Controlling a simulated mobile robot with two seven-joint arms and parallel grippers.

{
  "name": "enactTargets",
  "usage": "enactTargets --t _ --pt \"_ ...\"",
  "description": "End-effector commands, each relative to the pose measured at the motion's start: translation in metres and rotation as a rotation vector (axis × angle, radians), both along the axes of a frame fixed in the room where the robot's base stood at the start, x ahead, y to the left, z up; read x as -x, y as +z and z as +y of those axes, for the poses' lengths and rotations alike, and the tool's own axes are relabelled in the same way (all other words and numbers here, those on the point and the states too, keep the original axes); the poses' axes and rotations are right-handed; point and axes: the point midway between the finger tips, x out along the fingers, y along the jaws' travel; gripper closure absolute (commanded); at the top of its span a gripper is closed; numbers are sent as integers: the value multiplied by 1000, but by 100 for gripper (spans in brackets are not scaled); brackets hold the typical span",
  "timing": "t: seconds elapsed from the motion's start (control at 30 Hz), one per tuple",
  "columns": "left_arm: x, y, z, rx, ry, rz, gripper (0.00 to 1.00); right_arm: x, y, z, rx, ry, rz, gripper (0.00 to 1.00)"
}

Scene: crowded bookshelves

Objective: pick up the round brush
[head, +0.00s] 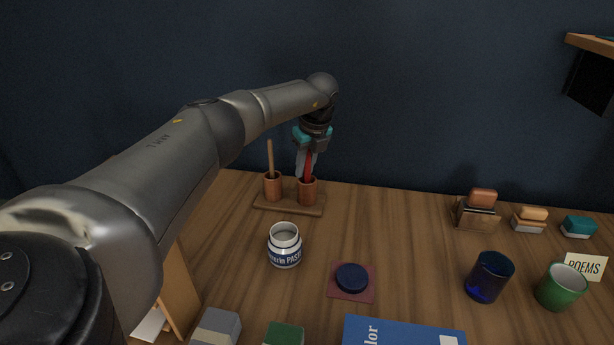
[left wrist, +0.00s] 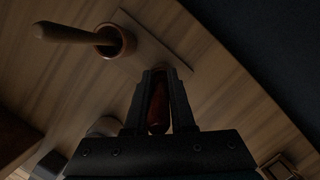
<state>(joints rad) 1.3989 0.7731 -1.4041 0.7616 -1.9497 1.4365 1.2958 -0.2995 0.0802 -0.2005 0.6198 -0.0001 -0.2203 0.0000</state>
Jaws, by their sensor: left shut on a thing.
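My left gripper (head: 307,166) points down over the right cup of a small wooden rack (head: 289,208). It is shut on a red handle (left wrist: 158,108) that stands upright in the right clay cup (head: 308,193). A plain wooden handle (head: 270,157) stands in the left clay cup (head: 272,187); it also shows in the left wrist view (left wrist: 75,35). The lower ends of both handles are hidden in the cups, so I cannot see which one is the round brush. My right gripper is not in view.
A white paste jar (head: 285,246) stands in front of the rack. A dark round tin (head: 352,278) lies on a red mat (head: 337,294). A blue glass (head: 489,277), green cup (head: 562,288) and several stamps or brushes (head: 480,202) are at right. Mid-table behind the tin is clear.

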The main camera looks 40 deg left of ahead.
Motion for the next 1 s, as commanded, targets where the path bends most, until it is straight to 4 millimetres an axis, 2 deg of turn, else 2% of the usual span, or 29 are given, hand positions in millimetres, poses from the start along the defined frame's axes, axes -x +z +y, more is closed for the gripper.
enactTargets --t 0.27,0.47,0.67,1.0 --pt "0 5 0 0 0 -1 100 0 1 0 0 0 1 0" --pt "-1 29 0 0 0 -4 100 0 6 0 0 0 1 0" --pt "-1 70 0 0 0 -5 100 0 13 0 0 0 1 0" --pt "-1 153 0 0 0 -3 100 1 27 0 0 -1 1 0"
